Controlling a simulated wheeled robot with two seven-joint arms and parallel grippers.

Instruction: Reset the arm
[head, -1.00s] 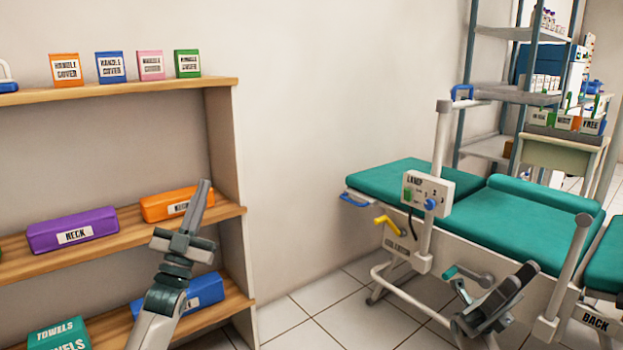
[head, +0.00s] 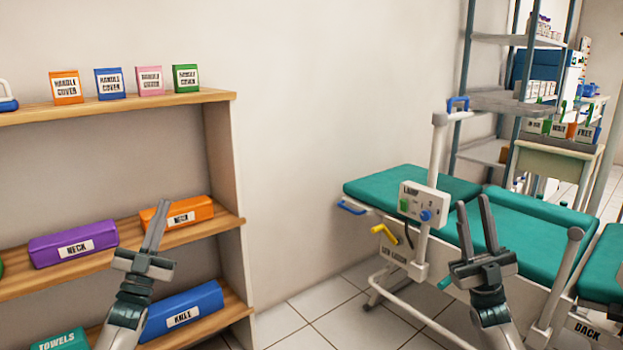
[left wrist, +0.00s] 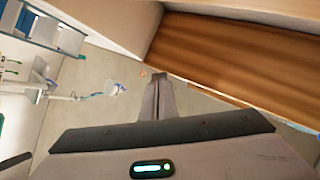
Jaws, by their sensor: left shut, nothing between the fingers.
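My left gripper (head: 157,226) is raised in front of the left shelf unit, with its fingers pointing up and close together. It is shut and empty. Its closed fingers also show in the left wrist view (left wrist: 158,95). My right gripper (head: 475,222) is raised in front of the teal dental couch (head: 500,228). Its two fingers stand apart, and nothing shows between them. Both forearms come up from the bottom of the head view.
The wooden shelf (head: 20,286) holds a purple NECK box (head: 73,244), an orange NECK box (head: 178,213) and a blue KNEE box (head: 184,310). Several handle cover boxes stand above. A lamp control panel (head: 424,202) is on the couch. Wall and floor between are clear.

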